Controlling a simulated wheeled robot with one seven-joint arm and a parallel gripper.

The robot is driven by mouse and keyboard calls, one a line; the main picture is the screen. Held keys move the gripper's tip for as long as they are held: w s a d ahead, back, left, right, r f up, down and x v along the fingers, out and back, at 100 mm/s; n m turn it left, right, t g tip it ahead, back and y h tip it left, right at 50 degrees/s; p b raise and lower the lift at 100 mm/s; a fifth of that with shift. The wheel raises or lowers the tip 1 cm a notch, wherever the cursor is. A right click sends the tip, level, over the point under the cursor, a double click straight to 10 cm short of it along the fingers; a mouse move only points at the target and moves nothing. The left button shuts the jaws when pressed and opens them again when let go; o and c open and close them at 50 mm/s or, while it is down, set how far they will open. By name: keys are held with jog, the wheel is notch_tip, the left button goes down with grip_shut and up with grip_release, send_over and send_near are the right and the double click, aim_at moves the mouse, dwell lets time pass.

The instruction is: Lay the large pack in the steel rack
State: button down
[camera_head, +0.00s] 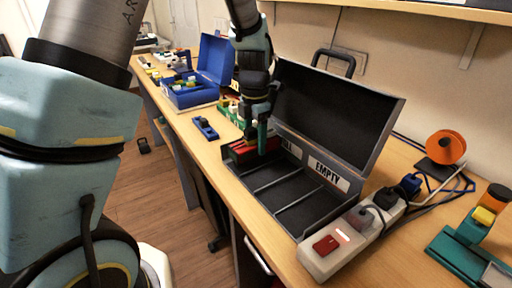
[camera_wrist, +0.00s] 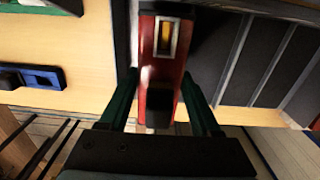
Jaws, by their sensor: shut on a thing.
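The steel rack (camera_head: 300,222) is an open grey case with a dark floor split by thin dividers. My gripper (camera_head: 262,146) is at the rack's left end, pointing down, with green fingers. The rack's dividers show in the wrist view (camera_wrist: 240,60).
A white power strip (camera_head: 322,258) with a red switch and plugs stands close to the rack's right end. An orange spool (camera_head: 446,147) and a green stand (camera_head: 462,250) are further right. A blue piece (camera_head: 205,128) and an open blue box (camera_head: 190,95) are left.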

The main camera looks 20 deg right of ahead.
aim_at(256, 149)
jog(key=shift+w+d+f+p, duration=0.15)
jog(key=shift+f+p, duration=0.45)
jog(key=shift+f, duration=0.85)
jog(key=shift+f, duration=0.15)
jog(key=shift+c, duration=1.8)
grip_release()
notch_tip(256, 149, up, 8)
jog(key=shift+f+b, duration=0.1)
jog(key=shift+b, duration=0.8)
jog(key=s+a+m, duration=0.2)
jog(key=a+m, duration=0.8)
jog(key=a, duration=0.5)
jog(key=s+a+m+t, duration=0.1)
jog(key=s+a+m, duration=0.1)
jog(key=a+m, duration=0.9)
jog(key=a, duration=0.4)
jog(key=shift+m+t, duration=0.3)
